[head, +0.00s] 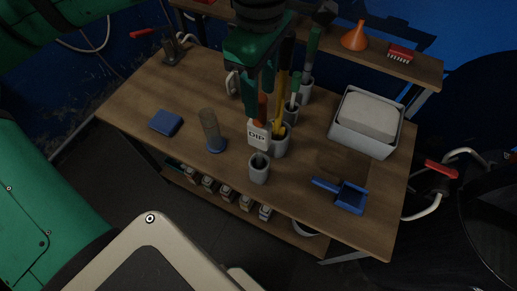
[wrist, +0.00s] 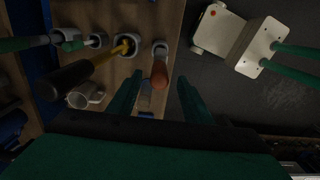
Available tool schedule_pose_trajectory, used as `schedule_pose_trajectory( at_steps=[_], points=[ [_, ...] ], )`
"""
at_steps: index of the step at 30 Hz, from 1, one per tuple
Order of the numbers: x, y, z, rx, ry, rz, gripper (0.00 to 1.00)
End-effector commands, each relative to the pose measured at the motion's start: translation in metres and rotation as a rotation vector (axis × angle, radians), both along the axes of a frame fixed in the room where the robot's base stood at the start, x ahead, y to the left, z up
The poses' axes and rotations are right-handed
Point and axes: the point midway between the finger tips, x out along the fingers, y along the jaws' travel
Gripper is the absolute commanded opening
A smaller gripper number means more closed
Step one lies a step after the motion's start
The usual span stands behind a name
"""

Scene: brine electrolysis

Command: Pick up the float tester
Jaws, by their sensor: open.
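An orange-handled tool (head: 262,107) with a white plate marked "DIP" (head: 259,134) stands upright above the front grey cup (head: 259,170) on the bench. I take it for the float tester, though the pictures do not confirm this. My gripper (head: 260,97) points down over it, open. In the wrist view the orange handle (wrist: 160,74) lies between the two spread green fingers of my gripper (wrist: 159,78), with a gap on each side. The tool's lower end is hidden in or behind its cup (wrist: 160,47).
More grey cups with a yellow-handled tool (wrist: 124,47) and green-handled tools stand in a row close beside. A clear cylinder on a blue base (head: 211,132), blue block (head: 166,123), blue scoop (head: 348,195) and grey bin (head: 341,137) are on the wooden bench (head: 320,170).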

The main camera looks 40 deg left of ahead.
Motion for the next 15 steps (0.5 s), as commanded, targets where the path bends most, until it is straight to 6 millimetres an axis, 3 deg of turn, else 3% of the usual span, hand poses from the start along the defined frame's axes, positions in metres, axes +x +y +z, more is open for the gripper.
schedule_pose_trajectory(
  at_steps=[9,15],
  points=[
    [-0.002,0.002,-0.042,0.005,0.007,0.002,0.45],
    [-0.001,0.002,-0.056,0.005,0.006,0.002,0.45]
  ],
)
